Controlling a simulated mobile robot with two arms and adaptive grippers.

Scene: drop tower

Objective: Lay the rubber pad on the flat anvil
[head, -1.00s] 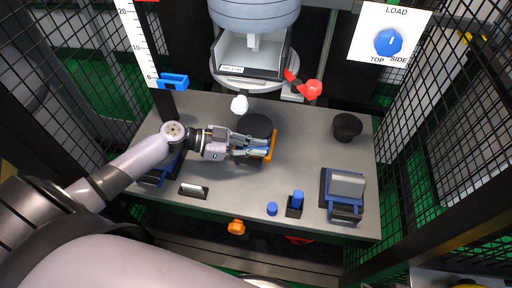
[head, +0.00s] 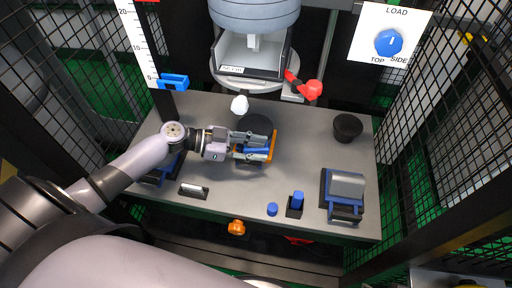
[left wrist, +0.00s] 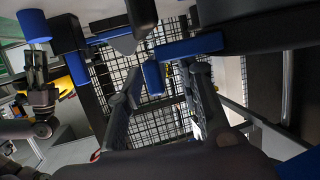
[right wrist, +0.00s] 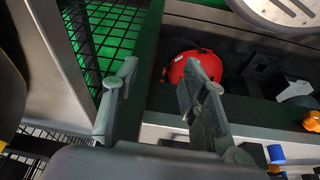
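My left gripper (head: 258,147) is over the bench, low above a dark round disc (head: 259,124) that it partly covers. An orange-edged piece (head: 272,147) shows just beyond its fingertips. I cannot tell for sure which of these is the rubber pad and which the flat anvil. The left fingers are spread, with a blue strip visible between them in the head view. In the left wrist view, the left gripper (left wrist: 165,95) is also open, with a blue part beyond it. My right gripper (right wrist: 165,95) is open and empty, away from the bench top, outside the head view.
A black cup-like piece (head: 347,127) stands at the bench's right rear. A blue-and-grey fixture (head: 344,190) stands at right, and small blue pegs (head: 298,199) at the front. The drop tower carriage (head: 250,55) hangs behind, near a red-knobbed lever (head: 313,89). A red helmet (right wrist: 195,65) lies low.

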